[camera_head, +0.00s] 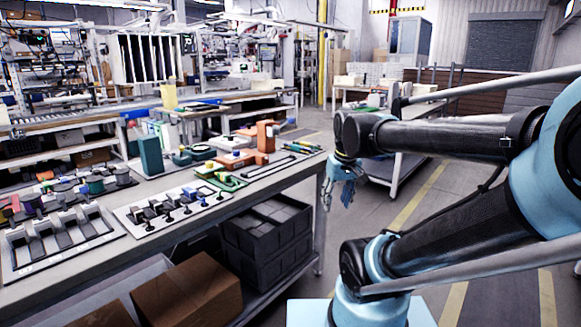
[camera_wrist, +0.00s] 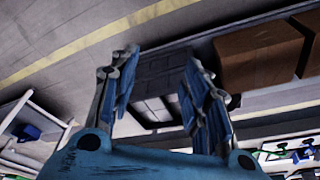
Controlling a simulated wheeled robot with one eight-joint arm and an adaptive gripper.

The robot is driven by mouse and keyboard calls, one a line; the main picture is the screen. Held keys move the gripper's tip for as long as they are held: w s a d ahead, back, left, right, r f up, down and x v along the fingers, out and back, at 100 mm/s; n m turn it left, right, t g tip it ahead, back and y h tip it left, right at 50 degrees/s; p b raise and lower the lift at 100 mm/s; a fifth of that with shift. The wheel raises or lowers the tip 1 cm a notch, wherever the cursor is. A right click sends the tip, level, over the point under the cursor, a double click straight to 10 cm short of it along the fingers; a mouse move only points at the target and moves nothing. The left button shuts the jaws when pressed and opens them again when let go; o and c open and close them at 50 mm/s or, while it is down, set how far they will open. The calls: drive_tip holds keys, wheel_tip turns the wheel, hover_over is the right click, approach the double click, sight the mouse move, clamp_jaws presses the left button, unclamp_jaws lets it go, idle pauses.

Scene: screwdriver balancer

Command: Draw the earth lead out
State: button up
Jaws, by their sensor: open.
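My gripper (camera_head: 338,196) hangs open and empty past the right end of the workbench, in free air. In the wrist view its two blue fingers (camera_wrist: 162,62) are spread apart with nothing between them. I cannot make out the earth lead for certain. A green fixture with a curved green part (camera_head: 222,178) lies near the front edge of the bench in the head view, left of my gripper and well apart from it. It is too small to tell whether this is the lead.
The long workbench (camera_head: 262,187) carries clamp fixtures (camera_head: 172,208), a teal block (camera_head: 151,156), an orange block (camera_head: 265,136) and dark rods (camera_head: 298,147). Dark crates (camera_head: 268,240) and a cardboard box (camera_head: 187,290) sit below.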

drive_tip(key=s+d+f+m, duration=0.2)
drive_tip(key=s+d+f, duration=0.3)
drive_tip(key=s+f, duration=0.3)
drive_tip(key=shift+s+f+m+g+h, duration=0.15)
drive_tip(key=shift+f+m+g+h, duration=0.15)
drive_tip(key=shift+f+h, duration=0.1)
drive_tip(key=shift+r, duration=0.1)
drive_tip(key=w+a+r+n+y, duration=0.2)
drive_tip(key=w+a+r+n, duration=0.3)
drive_tip(key=w+a+r, duration=1.15)
drive_tip(key=w+a+r+n, duration=0.2)
drive_tip(key=w+a+r, duration=0.2)
drive_tip(key=a, duration=0.7)
drive_tip(key=w+a+r+n+y, duration=0.1)
drive_tip(key=w+a+r, duration=0.3)
drive_tip(key=a, duration=0.8)
drive_tip(key=shift+w+n, duration=0.9)
drive_tip(key=shift+w, duration=0.1)
